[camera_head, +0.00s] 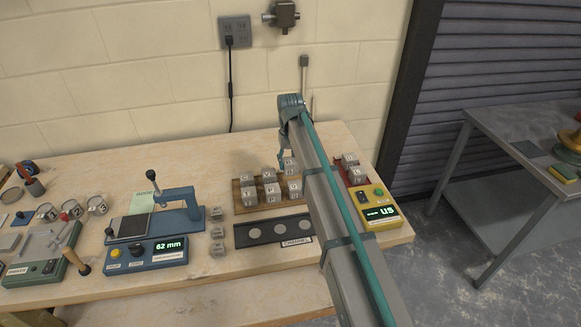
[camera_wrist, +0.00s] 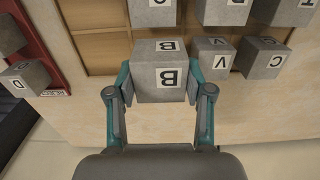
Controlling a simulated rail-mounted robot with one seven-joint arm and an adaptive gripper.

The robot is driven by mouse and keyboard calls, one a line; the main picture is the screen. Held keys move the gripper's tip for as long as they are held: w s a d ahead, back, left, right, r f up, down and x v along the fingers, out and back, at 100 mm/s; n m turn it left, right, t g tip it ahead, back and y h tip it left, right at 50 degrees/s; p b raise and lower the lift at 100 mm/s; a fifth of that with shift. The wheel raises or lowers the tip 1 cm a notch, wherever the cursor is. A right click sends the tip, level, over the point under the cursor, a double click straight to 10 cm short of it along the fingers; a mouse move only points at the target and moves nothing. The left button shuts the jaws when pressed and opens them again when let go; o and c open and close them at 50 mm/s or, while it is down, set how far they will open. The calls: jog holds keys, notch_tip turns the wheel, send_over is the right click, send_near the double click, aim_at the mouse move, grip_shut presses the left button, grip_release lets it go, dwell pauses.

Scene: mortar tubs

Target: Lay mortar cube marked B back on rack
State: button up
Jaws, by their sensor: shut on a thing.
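The cube marked B (camera_wrist: 160,78) is grey with white labels. My gripper (camera_wrist: 159,88) is shut on it, one finger on each side. In the head view the cube (camera_head: 290,164) and my gripper (camera_head: 286,150) are at the back right of the wooden rack (camera_head: 236,198). The cube looks larger than its neighbours in the wrist view and sits higher in the head view, so it appears raised. Whether its base touches the rack (camera_wrist: 95,48) is hidden. Cubes V (camera_wrist: 213,58) and C (camera_wrist: 262,58) stand beside it in the same row.
A front row of cubes (camera_head: 272,192) fills the rack's near side. A red tray (camera_wrist: 50,45) with grey cubes, one marked D (camera_wrist: 25,79), stands beside the rack. A dark plate with round pads (camera_head: 268,243), a blue gauge (camera_head: 160,252) and a yellow meter (camera_head: 381,214) are nearby.

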aim_at(290, 163)
jog(key=shift+w+a+f+p, duration=0.1)
jog(key=shift+w+f+p, duration=0.35)
jog(key=shift+w+f, duration=0.9)
jog(key=shift+s+f+p, duration=0.1)
jog(key=shift+f+p, duration=0.2)
jog(key=shift+f, duration=1.3)
jog(key=shift+f, duration=0.15)
jog(key=o, duration=1.4)
notch_tip(290, 163, up, 12)
jog(key=b, duration=0.3)
